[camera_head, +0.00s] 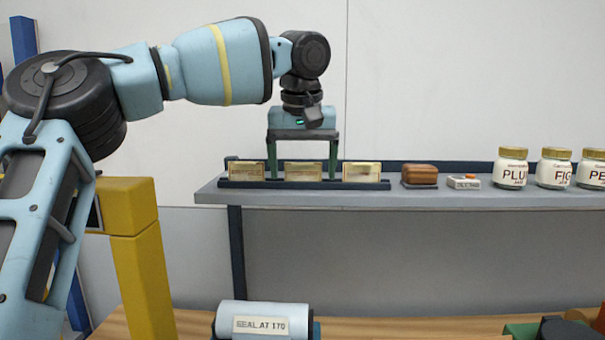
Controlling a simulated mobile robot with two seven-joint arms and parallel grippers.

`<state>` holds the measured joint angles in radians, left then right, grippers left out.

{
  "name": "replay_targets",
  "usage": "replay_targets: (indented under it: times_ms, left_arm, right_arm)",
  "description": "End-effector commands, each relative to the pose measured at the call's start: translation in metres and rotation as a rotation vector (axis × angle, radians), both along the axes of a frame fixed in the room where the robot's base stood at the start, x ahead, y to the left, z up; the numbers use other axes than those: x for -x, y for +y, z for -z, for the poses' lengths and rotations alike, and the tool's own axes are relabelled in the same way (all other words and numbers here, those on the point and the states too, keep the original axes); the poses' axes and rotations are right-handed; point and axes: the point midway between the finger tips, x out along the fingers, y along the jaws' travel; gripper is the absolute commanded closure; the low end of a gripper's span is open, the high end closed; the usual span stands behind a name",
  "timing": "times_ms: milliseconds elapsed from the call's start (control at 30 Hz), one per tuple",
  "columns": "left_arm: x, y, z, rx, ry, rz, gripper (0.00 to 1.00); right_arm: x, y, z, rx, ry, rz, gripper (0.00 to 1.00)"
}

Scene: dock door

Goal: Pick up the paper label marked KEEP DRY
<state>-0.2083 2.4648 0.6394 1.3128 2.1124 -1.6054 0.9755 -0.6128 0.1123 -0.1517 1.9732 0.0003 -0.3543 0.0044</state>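Three cream paper labels stand in a row in a dark rack (228,182) on the grey shelf: a left label (246,172), a middle label (304,172) and a right label (361,172). Their print is too small to read, so I cannot tell which is marked KEEP DRY. My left gripper (303,174) points down at the rack with its green fingers wide apart. One finger is at each side of the middle label. It looks empty; I cannot tell whether the fingers touch the label. My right gripper is not in view.
On the shelf (440,201), right of the rack, are a brown block (420,175), a small white box (465,182) and jars marked PLUM (511,170) and FIG (554,170). A white roll (262,319) lies below, near a yellow post (140,260).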

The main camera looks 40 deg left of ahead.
Motion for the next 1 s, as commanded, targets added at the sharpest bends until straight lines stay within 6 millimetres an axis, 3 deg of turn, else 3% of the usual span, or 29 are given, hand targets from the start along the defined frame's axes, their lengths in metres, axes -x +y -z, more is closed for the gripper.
replay_targets:
  times_ms: [33, 333, 667, 1000]
  left_arm:
    - [0.000, 0.000, 0.000, 0.000, 0.000, 0.000, 0.21]
    - [0.000, 0.000, 0.000, 0.000, 0.000, 0.000, 0.58]
    - [-0.001, 0.000, -0.003, 0.000, 0.000, 0.000, 0.58]
    - [-0.002, -0.001, -0.026, 0.000, 0.000, 0.000, 0.58]
  right_arm:
    - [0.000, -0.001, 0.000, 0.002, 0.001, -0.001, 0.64]
    - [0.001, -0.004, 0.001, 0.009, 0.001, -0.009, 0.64]
    - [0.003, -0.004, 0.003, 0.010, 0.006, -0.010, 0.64]
    - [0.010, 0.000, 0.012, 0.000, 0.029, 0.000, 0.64]
